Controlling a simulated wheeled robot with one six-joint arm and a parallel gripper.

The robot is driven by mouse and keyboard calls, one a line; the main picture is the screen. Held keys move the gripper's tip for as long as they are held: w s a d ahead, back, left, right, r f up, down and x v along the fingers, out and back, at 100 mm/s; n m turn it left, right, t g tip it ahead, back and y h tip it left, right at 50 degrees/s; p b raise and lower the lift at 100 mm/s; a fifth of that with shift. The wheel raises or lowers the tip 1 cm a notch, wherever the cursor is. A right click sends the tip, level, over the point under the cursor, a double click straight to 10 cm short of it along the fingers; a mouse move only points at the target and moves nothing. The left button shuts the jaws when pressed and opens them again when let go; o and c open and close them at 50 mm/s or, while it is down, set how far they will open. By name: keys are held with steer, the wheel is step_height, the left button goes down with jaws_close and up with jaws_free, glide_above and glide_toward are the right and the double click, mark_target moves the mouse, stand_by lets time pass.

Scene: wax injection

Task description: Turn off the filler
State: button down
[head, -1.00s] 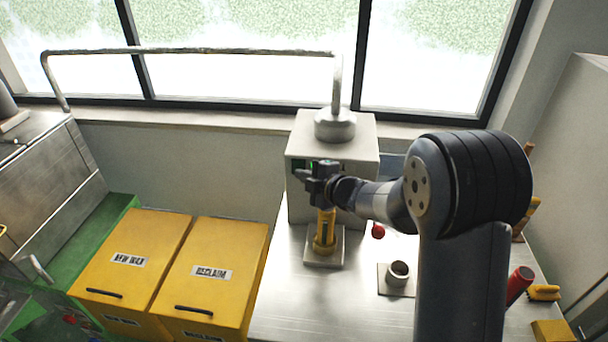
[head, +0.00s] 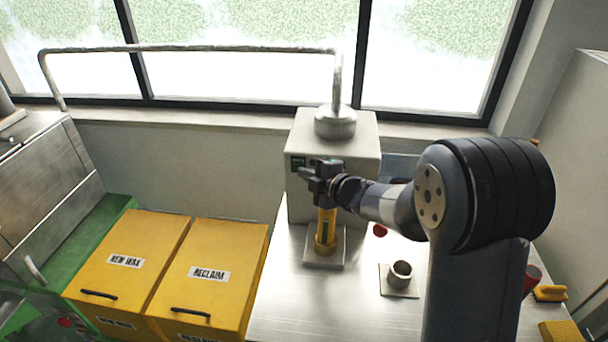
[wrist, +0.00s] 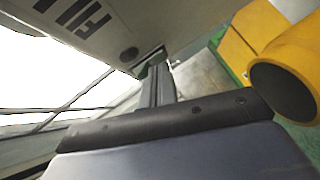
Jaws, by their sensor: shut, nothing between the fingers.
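The filler (head: 362,138) is a pale grey box on the metal bench, with a pipe entering its top. A small dark and green panel (head: 298,162) shows at the upper left of its front. My gripper (head: 304,173) is in front of that face, just below and right of the panel, and hides part of the front. In the wrist view the shut, empty fingers (wrist: 157,75) point along the filler's lettered face (wrist: 105,25), near a dark round spot (wrist: 128,54). I cannot tell whether they touch it. The switch's position is unclear.
A yellow cylinder (head: 325,232) stands on a square plate below my gripper; it also shows close at right in the wrist view (wrist: 290,60). A small cup (head: 401,273) and a red ball (head: 380,230) are to the right. Yellow bins (head: 215,265) stand left.

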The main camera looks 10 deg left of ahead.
steer(key=b+v, duration=0.1)
steer(key=v, duration=0.8)
steer(key=shift+s+d, duration=0.3)
steer(key=shift+w+a, duration=0.1)
steer(key=shift+w+a+f, duration=0.1)
steer(key=shift+w+a, duration=0.25)
steer(key=shift+a, duration=0.1)
steer(key=w+a+p, duration=0.1)
steer(key=a+p, duration=0.2)
steer(key=a, duration=0.3)
steer(key=b+v, duration=0.1)
steer(key=v, duration=0.6)
steer(key=shift+d, duration=0.15)
steer(key=shift+w, duration=0.1)
